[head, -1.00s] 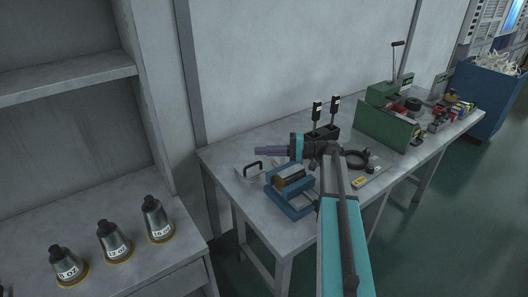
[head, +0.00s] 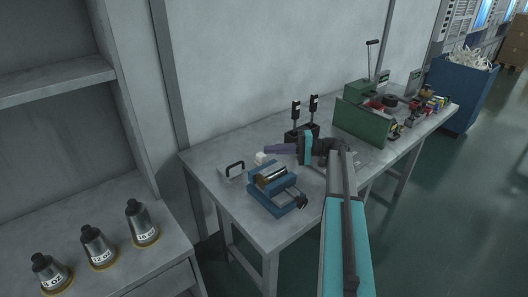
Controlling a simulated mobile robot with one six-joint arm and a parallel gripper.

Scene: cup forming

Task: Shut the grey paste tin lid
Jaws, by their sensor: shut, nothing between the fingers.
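I cannot make out the grey paste tin or its lid with certainty. A small white object (head: 261,158) stands on the bench just below the tip of my gripper; its shape is too small to tell. A flat grey piece with a black handle (head: 233,170) lies left of it, near the bench's left end.
A blue vice-like fixture (head: 277,188) stands at the bench's front left. Two black upright tools (head: 304,117) stand behind my gripper. A green machine (head: 361,122) and small parts occupy the right.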

